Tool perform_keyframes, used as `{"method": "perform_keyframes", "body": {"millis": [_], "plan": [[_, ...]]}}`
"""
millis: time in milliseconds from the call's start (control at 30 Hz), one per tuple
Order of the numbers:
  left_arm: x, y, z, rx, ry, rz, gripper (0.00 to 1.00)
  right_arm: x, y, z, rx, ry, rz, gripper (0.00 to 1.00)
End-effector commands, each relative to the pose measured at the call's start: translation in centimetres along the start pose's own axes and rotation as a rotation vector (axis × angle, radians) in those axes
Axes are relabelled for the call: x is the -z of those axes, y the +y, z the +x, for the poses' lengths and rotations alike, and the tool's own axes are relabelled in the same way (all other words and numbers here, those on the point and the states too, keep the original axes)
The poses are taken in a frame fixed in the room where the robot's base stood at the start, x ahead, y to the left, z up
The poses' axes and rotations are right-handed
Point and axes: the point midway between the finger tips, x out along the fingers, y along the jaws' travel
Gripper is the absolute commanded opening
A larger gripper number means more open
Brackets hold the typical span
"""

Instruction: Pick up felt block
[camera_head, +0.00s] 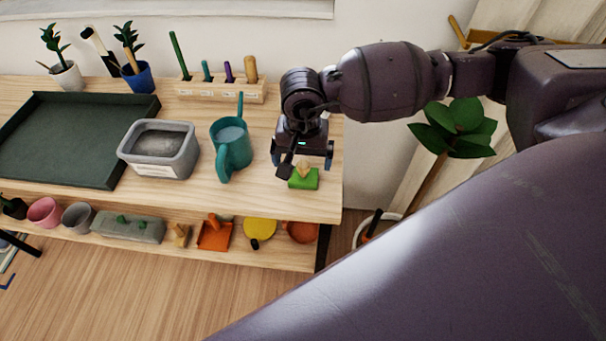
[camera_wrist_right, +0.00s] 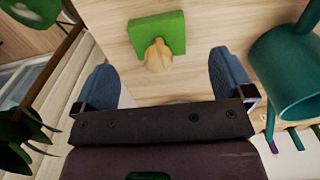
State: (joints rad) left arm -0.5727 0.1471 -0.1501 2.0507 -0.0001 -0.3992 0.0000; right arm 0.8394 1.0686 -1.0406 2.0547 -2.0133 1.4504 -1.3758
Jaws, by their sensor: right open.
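The felt block is a bright green block (camera_head: 304,181) with a pale wooden knob, lying near the right end of the wooden bench top. In the right wrist view the green block (camera_wrist_right: 172,32) lies ahead of the fingers, with its knob (camera_wrist_right: 158,56) pointing towards the gripper. My right gripper (camera_head: 303,162) is over the block. In the wrist view its blue fingers (camera_wrist_right: 165,78) are wide apart, with the knob ahead between them and touching neither. Nothing is held. My left gripper is not in view.
A teal watering can (camera_head: 232,148) stands left of the gripper, and a grey tub (camera_head: 160,170) beyond it. A dark green tray (camera_head: 55,178) lies further left. A wooden tool rack (camera_head: 220,90) is behind. The lower shelf (camera_head: 290,256) holds pots and tools. A leafy plant (camera_head: 458,125) stands right of the bench.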

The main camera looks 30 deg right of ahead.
Motion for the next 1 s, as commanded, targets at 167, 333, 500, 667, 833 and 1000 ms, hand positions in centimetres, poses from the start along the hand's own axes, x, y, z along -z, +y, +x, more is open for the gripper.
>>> {"method": "perform_keyframes", "body": {"millis": [167,333,500,667,833,1000], "plan": [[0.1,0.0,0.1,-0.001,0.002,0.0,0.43,0.1,0.2,2.0,-0.002,-0.004,0.0,0.99],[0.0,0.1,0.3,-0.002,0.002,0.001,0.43,0.2,0.2,4.4,-0.002,-0.004,0.0,0.99],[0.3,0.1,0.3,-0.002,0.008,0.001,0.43,0.2,0.2,4.9,0.0,-0.002,0.0,0.99],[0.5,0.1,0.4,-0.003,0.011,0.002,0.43,0.2,0.2,4.8,0.0,-0.002,0.0,0.93],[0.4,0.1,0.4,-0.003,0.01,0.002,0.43,0.2,0.2,4.8,0.0,-0.002,0.0,0.67],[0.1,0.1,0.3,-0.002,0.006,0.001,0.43,0.2,0.2,4.8,0.0,-0.002,0.0,0.45]]}}
